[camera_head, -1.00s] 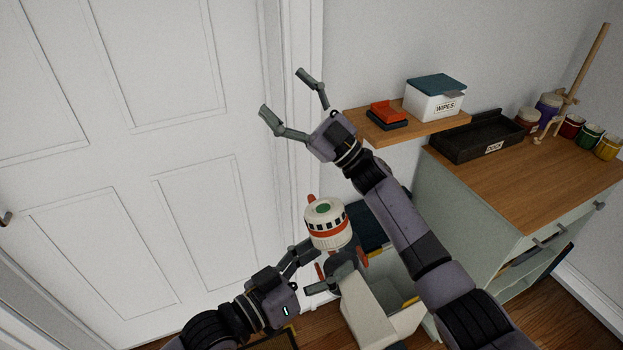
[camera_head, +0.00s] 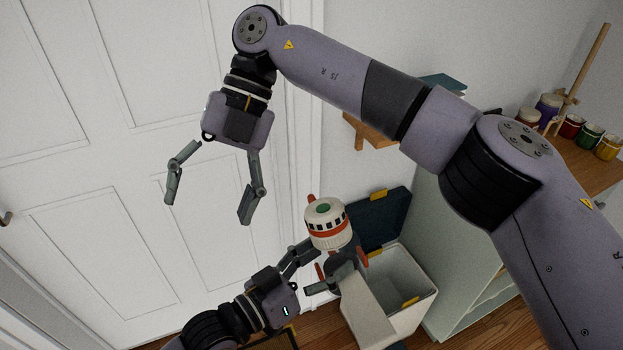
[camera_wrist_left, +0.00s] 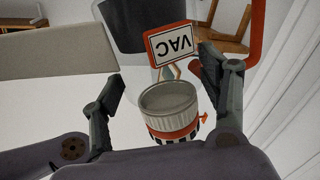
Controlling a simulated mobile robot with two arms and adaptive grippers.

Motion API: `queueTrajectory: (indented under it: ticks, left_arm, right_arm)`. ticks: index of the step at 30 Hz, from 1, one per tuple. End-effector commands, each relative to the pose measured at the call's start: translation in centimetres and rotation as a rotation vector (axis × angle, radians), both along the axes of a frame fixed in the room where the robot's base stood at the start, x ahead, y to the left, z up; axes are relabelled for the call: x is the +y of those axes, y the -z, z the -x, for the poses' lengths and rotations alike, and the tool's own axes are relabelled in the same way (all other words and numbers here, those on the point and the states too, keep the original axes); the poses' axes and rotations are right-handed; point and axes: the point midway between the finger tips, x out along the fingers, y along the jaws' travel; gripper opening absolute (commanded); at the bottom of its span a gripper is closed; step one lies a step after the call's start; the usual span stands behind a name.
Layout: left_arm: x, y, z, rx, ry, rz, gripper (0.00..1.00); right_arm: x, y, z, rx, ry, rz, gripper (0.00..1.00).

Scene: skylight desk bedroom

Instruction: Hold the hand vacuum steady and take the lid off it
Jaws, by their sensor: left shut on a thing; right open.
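The hand vacuum (camera_head: 342,262) stands upright in the lower middle of the head view, its dark body partly hidden by my left gripper. Its lid (camera_head: 327,228) is on top, a cream ribbed cap with a green centre, black windows and an orange band. My left gripper (camera_head: 318,272) is shut on the vacuum below the lid. The left wrist view shows its fingers on either side, with a ribbed grey cup (camera_wrist_left: 168,104) and a red-framed VAC sign (camera_wrist_left: 171,45) between them. My right gripper (camera_head: 208,208) is open and empty, pointing down, above and left of the lid.
A panelled white door (camera_head: 95,190) fills the left. A cabinet with several jars (camera_head: 588,134) stands right. My right arm covers part of the shelf (camera_head: 362,130).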

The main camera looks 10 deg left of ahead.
Motion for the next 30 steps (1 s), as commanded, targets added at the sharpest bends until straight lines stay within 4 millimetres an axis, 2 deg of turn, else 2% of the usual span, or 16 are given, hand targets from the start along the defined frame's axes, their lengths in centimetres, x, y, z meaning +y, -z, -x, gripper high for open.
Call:
queueTrajectory:
  ticks: [1, 4, 9, 12, 16, 19, 30]
  left_arm:
    - [0.0, -0.3, 0.0, -0.006, 0.000, 0.004, 0.00]
    - [0.0, -0.3, 0.0, -0.006, 0.000, 0.004, 0.00]
    - [0.0, -0.3, 0.0, -0.006, 0.000, 0.004, 0.00]
    - [0.0, -0.3, 0.0, -0.006, 0.000, 0.004, 0.00]
    - [0.0, -0.3, 0.0, -0.006, 0.000, 0.004, 0.00]
    - [0.0, -0.3, 0.0, -0.006, 0.000, 0.004, 0.00]
    - [0.0, -0.3, 0.0, -0.006, 0.000, 0.004, 0.00]
  right_arm:
    - [-1.5, 1.3, -1.4, -0.075, 0.006, 0.108, 0.75]
    - [-4.8, 3.1, -4.0, -0.196, 0.021, 0.301, 0.75]
    - [-9.5, 3.6, -7.4, -0.340, 0.058, 0.542, 0.75]
    - [-11.2, 3.3, -8.6, -0.384, 0.077, 0.623, 0.75]
    - [-12.2, 3.3, -9.2, -0.411, 0.088, 0.670, 0.75]
    - [-12.6, 4.0, -9.1, -0.413, 0.087, 0.678, 0.75]
    - [-14.3, 9.1, -8.1, -0.412, 0.086, 0.674, 0.75]
